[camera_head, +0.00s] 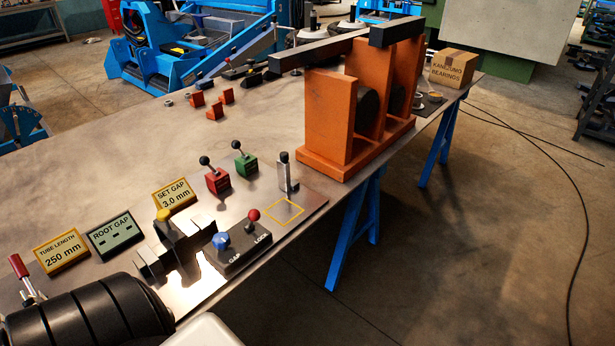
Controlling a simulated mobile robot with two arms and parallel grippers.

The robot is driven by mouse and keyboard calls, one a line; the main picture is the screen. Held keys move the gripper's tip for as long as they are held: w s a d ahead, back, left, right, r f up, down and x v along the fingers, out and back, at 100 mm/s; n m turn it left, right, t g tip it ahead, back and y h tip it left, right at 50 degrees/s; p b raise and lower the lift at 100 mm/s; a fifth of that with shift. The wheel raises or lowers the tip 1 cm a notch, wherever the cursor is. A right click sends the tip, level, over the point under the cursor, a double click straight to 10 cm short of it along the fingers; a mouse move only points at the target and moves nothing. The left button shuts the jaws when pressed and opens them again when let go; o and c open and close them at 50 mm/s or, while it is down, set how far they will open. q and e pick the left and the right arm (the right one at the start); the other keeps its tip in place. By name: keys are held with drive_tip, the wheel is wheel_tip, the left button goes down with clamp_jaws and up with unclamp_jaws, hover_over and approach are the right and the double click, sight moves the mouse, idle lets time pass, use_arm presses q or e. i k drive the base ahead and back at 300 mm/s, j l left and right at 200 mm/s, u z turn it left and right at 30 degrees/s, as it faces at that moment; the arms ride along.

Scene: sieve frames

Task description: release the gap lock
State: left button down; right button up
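A dark control box (240,252) sits near the front edge of the bench. It has a blue knob (221,241) by the label GAP and a lever with a red ball (253,215) by the label LOCK. The lever stands up from the box. The ROOT GAP display (115,234) shows only dashes. The yellow SET GAP sign (174,196) reads 3.0 mm. A dark stepped block fixture (180,245) with a yellow knob (163,215) stands just left of the control box. Neither of my grippers is in view.
A red lever box (216,180), a green lever box (245,165) and a metal post (287,172) stand behind. An orange stand (335,120) rises at the right. A dark ribbed cylinder (95,318) fills the lower left. Bare bench (110,165) lies at the left.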

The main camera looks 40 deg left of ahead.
sight(254, 214)
drive_tip(key=i+l+u, duration=0.1)
drive_tip(key=i+u, duration=0.4)
drive_tip(key=i+l+u, duration=0.45)
drive_tip(key=i, duration=0.2)
drive_tip(key=i+l+u, duration=0.65)
drive_tip(key=u, duration=0.3)
drive_tip(key=i+l+u, duration=0.25)
drive_tip(key=u, duration=0.2)
drive_tip(key=i+l+u, duration=0.2)
drive_tip(key=u, duration=0.3)
drive_tip(key=l+u, duration=0.45)
drive_tip(key=i+l+u, duration=0.1)
drive_tip(key=l+u, duration=0.35)
drive_tip(key=j, duration=0.1)
